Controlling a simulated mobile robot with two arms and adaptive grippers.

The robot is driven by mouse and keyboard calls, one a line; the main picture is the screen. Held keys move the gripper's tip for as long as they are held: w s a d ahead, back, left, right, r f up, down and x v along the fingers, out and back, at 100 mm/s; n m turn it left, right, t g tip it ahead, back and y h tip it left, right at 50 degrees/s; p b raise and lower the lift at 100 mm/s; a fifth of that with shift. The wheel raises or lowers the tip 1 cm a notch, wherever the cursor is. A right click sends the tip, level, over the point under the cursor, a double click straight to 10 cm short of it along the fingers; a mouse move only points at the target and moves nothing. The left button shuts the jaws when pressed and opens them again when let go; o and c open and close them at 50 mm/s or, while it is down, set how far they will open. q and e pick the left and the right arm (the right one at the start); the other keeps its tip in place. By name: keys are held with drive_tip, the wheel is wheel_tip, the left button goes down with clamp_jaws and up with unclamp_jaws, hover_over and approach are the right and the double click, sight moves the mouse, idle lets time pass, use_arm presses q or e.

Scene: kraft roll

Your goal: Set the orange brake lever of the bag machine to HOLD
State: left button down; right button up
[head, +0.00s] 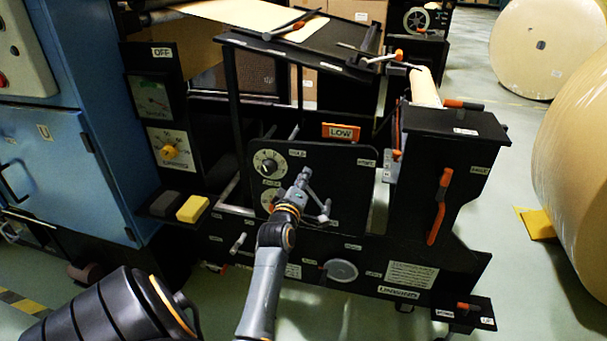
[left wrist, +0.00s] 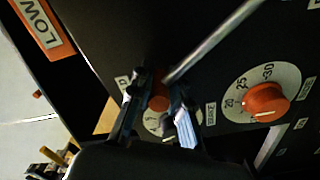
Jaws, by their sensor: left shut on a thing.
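My left gripper (head: 314,195) is in front of the black front panel (head: 345,180) of the bag machine. In the left wrist view its fingers (left wrist: 157,108) are shut on the orange end (left wrist: 158,102) of a lever. The lever's grey rod (left wrist: 210,42) runs up to the right. In the head view the gripper hides the held end. A larger orange handle (head: 438,208) hangs, slightly tilted, on the right box, apart from the gripper. The small panel labels are too blurred to read, so I cannot tell where HOLD is. My right gripper is not in view.
A dial (head: 268,163) is left of the gripper; one with an orange knob (left wrist: 266,101) shows in the left wrist view. The orange LOW sign (head: 341,131) is above. A blue cabinet (head: 75,160) stands left, large paper rolls (head: 575,165) right.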

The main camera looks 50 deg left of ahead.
use_arm(q)
drive_tip(key=shift+f, duration=0.15)
drive_tip(key=c, duration=1.3)
unclamp_jaws()
drive_tip(key=shift+o, duration=0.2)
drive_tip(key=shift+s, duration=0.1)
drive_tip(key=v, duration=1.2)
drive_tip(key=shift+a, duration=0.1)
